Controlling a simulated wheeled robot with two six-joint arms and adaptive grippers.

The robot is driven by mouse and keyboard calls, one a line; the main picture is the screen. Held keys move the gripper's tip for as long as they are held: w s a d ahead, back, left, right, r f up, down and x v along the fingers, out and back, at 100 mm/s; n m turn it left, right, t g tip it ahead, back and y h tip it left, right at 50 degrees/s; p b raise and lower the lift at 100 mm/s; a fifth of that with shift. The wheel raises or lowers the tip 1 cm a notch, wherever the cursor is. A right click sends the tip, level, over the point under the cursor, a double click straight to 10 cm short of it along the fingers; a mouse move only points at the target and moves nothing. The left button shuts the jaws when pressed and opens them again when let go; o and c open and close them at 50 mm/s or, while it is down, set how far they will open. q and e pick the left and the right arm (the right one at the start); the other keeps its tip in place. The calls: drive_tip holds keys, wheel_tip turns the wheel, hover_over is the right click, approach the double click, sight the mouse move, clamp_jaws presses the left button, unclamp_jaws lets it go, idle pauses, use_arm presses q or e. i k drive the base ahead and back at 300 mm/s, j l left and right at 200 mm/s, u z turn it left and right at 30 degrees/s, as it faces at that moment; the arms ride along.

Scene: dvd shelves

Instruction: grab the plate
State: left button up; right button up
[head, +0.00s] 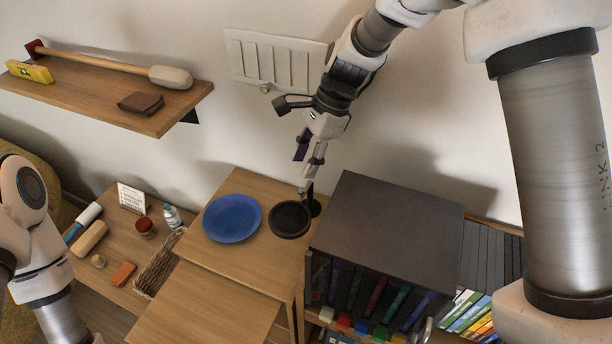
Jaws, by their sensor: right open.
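A blue round plate (232,218) lies flat on a small wooden table (226,261). My right gripper (305,188) reaches down from above, over the right edge of that table. It is open and empty, to the right of the plate and apart from it. A black round dish (289,220) sits between the plate and my right gripper's side, just below the fingertips in the picture. My left arm shows at the left edge, but its gripper is not in view.
A dark box cabinet (390,225) with DVDs stands close to the right of the table. A wooden wall shelf (120,92) holds a mallet (170,77) and a brown wallet (141,103).

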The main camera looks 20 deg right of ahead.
sight(232, 218)
drive_tip(key=k+j, duration=0.75)
drive_tip(key=j, duration=0.25)
